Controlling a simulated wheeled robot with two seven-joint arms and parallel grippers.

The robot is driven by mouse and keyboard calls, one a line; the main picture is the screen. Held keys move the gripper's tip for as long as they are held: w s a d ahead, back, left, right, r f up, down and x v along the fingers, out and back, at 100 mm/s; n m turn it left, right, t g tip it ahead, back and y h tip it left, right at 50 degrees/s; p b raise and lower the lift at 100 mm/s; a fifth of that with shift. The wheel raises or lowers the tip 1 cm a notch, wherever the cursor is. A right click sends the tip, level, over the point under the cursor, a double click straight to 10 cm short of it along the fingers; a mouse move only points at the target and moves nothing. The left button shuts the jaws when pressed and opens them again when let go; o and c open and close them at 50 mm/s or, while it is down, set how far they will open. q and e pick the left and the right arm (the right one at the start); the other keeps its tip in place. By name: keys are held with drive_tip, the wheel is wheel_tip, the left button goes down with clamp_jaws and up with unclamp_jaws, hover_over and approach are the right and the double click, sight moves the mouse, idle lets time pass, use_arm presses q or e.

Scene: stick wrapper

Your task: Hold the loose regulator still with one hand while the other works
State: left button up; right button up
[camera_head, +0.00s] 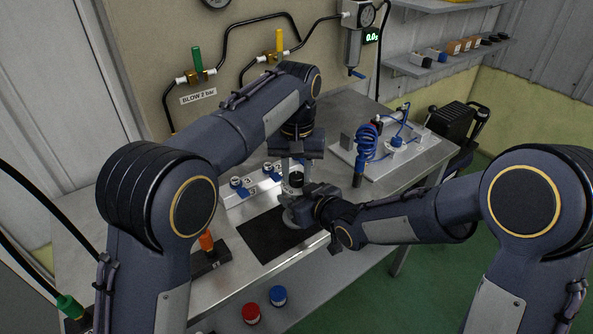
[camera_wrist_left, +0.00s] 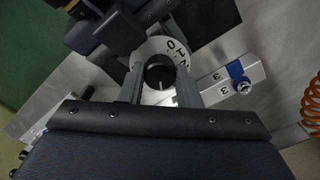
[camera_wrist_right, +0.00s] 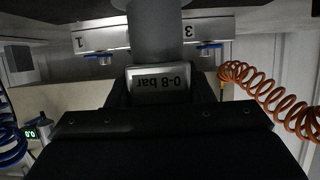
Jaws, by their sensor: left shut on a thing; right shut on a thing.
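The loose regulator (camera_head: 296,180) stands over the front of the metal bench, mostly hidden between my two grippers. My left gripper (camera_head: 296,165) comes down from above. In the left wrist view its two fingers flank the regulator's dark round knob (camera_wrist_left: 159,77), beside a white ring with numbers (camera_wrist_left: 177,48). My right gripper (camera_head: 300,203) reaches in from the right, lower down. In the right wrist view it is shut on the regulator's body (camera_wrist_right: 155,78), whose "0-8 bar" label appears upside down, with a grey cylinder (camera_wrist_right: 157,30) beyond it.
A numbered manifold with blue valves (camera_head: 240,188) lies just behind the grippers. A black mat (camera_head: 262,240) lies in front. An orange-topped tool (camera_head: 206,243) sits at left. A white board with a blue coil (camera_head: 366,145) is at right. Red and blue caps (camera_head: 251,311) are below.

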sight(296, 175)
use_arm(q)
drive_tip(key=shift+w, duration=0.1)
drive_tip(key=o, duration=0.7)
wheel_tip(296, 175, up, 12)
idle(0.3)
use_arm(e)
drive_tip(key=o, duration=1.4)
